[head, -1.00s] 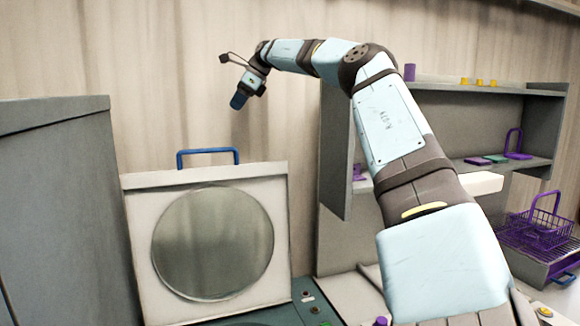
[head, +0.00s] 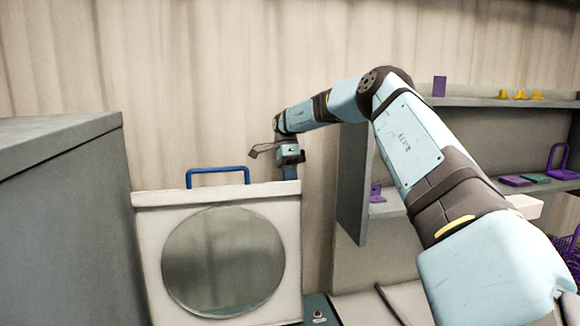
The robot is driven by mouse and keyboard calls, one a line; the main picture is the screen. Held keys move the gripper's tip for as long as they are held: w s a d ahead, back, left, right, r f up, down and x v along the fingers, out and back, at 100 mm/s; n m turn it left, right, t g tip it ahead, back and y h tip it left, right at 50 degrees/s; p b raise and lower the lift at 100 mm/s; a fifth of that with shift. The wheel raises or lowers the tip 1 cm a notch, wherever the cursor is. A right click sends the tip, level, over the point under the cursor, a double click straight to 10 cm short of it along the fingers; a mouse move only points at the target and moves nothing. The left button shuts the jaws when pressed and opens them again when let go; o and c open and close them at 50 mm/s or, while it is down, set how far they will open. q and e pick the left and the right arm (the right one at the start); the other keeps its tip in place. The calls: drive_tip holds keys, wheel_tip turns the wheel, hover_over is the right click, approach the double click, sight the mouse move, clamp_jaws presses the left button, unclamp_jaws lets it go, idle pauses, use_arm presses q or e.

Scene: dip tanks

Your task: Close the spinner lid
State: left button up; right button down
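The spinner lid (head: 285,225) stands raised and upright, a pale panel with a round window and a blue handle (head: 218,171) on its top edge. My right arm comes in from the right and reaches over to the lid. My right gripper (head: 290,172) is at the lid's upper right corner, to the right of the blue handle and apart from it. My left gripper is out of view.
A grey cabinet (head: 70,215) stands at the left, close to the lid. At the right a grey shelf unit (head: 350,185) holds yellow, purple and green items. A purple basket (head: 567,245) is partly cut off at the right edge.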

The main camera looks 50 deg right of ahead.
sight(292, 194)
drive_tip(key=p+x, duration=0.1)
drive_tip(key=x, duration=0.3)
drive_tip(key=shift+a, duration=0.15)
drive_tip(key=shift+f, duration=0.15)
drive_tip(key=shift+s, duration=0.2)
